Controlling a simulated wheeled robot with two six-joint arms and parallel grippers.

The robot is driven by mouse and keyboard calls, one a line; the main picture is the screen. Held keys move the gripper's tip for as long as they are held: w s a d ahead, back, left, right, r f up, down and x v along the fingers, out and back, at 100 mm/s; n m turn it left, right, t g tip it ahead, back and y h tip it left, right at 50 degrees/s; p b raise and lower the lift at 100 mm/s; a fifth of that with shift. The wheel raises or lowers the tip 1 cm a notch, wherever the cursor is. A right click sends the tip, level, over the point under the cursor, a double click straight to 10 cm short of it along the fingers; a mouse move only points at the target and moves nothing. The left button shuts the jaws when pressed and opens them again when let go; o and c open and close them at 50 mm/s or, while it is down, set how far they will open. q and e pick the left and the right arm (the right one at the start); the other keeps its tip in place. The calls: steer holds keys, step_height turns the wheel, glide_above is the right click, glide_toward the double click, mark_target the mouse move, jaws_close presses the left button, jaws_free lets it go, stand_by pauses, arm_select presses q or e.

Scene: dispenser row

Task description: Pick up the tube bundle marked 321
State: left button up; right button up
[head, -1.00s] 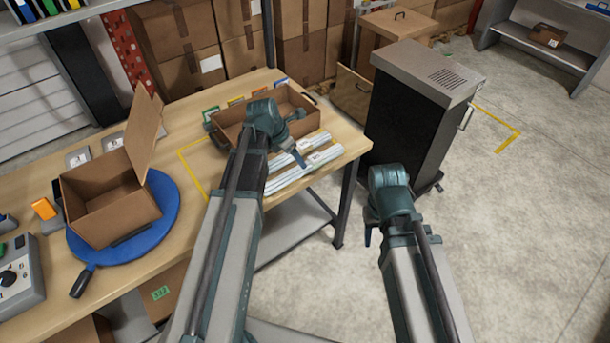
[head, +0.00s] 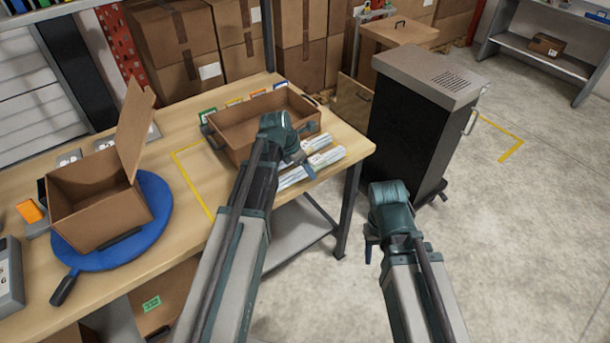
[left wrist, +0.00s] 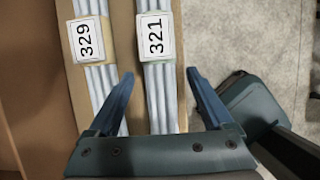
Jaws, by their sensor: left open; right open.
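The tube bundle marked 321 (left wrist: 157,95) is a set of pale tubes with a white label, lying in the left wrist view beside the bundle marked 329 (left wrist: 95,70). In the head view the 321 bundle (head: 328,157) is the one nearer the table edge, partly hidden by my left arm. My left gripper (left wrist: 159,76) is open, its fingers to either side of the 321 bundle; whether they are down at tube height I cannot tell. It also shows in the head view (head: 307,170) over the bundles. My right gripper (head: 371,247) is open and empty, off the table above the floor.
An open brown box (head: 234,143) stands behind the bundles. A cardboard carton (head: 100,215) sits on a blue turntable (head: 163,215) at the left. A dark cabinet (head: 405,135) stands just past the table's right end. The floor at right is clear.

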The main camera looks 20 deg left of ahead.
arm_select(q)
jaws_close()
stand_by(0.3)
steer(key=shift+r, duration=0.1)
arm_select(e)
steer(key=shift+r, duration=0.1)
